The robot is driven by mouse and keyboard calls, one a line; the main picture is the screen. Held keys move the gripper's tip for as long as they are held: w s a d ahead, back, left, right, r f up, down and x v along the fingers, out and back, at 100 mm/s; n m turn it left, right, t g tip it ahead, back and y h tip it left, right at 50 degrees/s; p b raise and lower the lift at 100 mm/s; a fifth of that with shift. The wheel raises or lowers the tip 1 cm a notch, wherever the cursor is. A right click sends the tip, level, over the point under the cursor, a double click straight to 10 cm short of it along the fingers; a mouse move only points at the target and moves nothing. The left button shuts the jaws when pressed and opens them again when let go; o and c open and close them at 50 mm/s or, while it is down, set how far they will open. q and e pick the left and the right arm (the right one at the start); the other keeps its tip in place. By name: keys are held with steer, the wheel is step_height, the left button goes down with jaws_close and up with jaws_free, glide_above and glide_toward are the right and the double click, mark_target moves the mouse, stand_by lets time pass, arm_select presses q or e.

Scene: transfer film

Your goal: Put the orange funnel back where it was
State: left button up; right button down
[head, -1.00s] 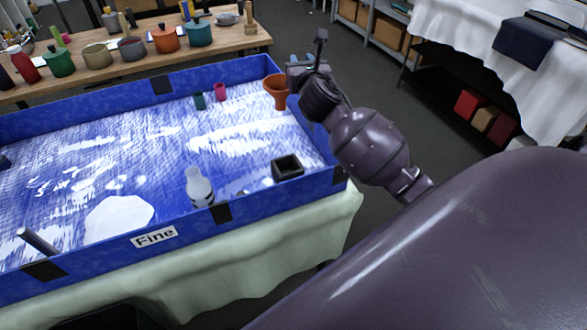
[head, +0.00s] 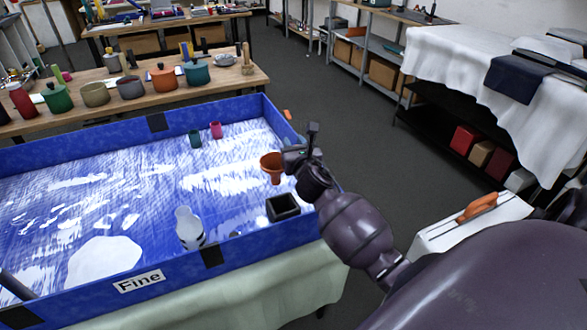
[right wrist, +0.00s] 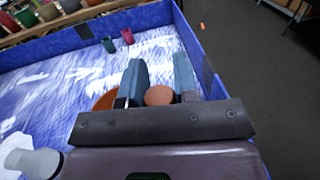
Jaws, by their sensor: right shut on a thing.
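The orange funnel (head: 271,163) is held by my right gripper (head: 288,160) above the right part of the blue-walled tray (head: 90,140), wide mouth up and spout down. In the right wrist view the two fingers (right wrist: 158,88) close on a round orange-brown part (right wrist: 159,96). The left gripper is not in view.
A black open box (head: 283,208) stands just in front of the funnel. A white bottle (head: 189,228) and a green (head: 195,139) and a pink cup (head: 216,130) are in the tray. Pots line the wooden table (head: 225,80) behind.

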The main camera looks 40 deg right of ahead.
arm_select(q)
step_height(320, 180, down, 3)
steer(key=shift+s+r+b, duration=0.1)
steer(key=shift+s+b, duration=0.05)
steer(key=shift+b, duration=0.8)
arm_select(e)
step_height(320, 180, down, 7)
steer(key=shift+r, duration=0.15)
